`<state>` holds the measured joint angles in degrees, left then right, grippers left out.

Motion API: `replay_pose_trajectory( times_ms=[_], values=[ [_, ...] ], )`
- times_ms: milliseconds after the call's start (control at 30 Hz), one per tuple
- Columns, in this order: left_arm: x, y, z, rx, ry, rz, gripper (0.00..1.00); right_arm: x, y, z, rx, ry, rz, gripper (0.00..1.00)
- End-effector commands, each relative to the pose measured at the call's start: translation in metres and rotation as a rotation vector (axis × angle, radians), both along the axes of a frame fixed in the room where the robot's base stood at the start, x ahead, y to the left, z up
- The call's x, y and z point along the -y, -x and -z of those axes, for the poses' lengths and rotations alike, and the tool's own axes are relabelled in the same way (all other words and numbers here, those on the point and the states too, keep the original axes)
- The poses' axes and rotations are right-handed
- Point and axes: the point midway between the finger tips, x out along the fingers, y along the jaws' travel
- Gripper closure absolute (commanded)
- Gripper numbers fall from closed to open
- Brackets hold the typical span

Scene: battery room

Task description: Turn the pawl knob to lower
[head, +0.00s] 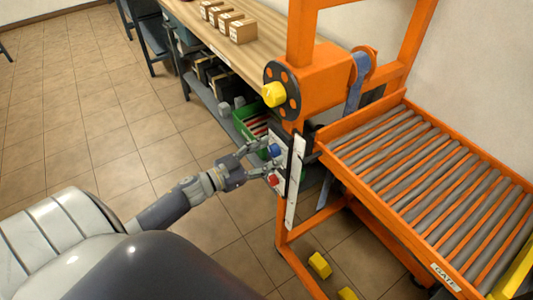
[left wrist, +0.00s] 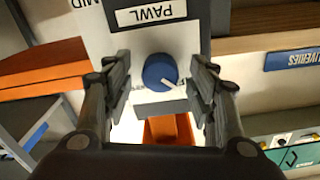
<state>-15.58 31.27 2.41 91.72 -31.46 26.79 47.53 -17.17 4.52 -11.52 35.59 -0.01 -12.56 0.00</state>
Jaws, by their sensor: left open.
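The blue pawl knob (head: 275,150) is on a pale panel on the side of the orange stand. In the left wrist view the round blue knob (left wrist: 160,71) lies between my fingers, next to a PAWL label (left wrist: 151,13) that reads upside down. A short white mark at the knob's edge points to the lower right of that picture. My left gripper (head: 264,163) is open in front of the panel, with a finger on either side of the knob (left wrist: 161,80). I cannot tell whether the fingers touch it. My right gripper is not in view.
A red part (head: 271,180) sits below the blue knob. A black disc with a yellow centre (head: 274,94) is higher on the orange stand. A roller bed (head: 430,180) is at right. A wooden bench (head: 225,45) with small boxes stands behind. Tiled floor is clear at left.

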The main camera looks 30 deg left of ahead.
Motion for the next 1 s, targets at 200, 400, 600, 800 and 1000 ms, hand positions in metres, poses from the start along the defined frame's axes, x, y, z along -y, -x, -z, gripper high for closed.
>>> replay_pose_trajectory(
  times_ms=[200, 400, 600, 800, 1000],
  values=[
    [0.0, 0.0003, 0.0001, 0.0, 0.0, 0.0, 0.75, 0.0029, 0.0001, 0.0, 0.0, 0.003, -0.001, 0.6],
    [0.0, 0.0004, 0.0002, 0.0, 0.0, 0.0, 0.92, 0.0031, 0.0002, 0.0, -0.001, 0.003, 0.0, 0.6],
    [0.0001, 0.0005, 0.0003, 0.008, -0.018, 0.0, 0.92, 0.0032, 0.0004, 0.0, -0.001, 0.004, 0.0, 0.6],
    [-0.0001, 0.0004, 0.0002, 0.038, -0.092, 0.001, 0.92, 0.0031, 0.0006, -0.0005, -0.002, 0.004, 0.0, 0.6],
    [-0.0002, 0.0005, 0.0005, 0.096, -0.234, 0.001, 0.92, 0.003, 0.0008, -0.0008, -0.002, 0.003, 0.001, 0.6]
  ],
)
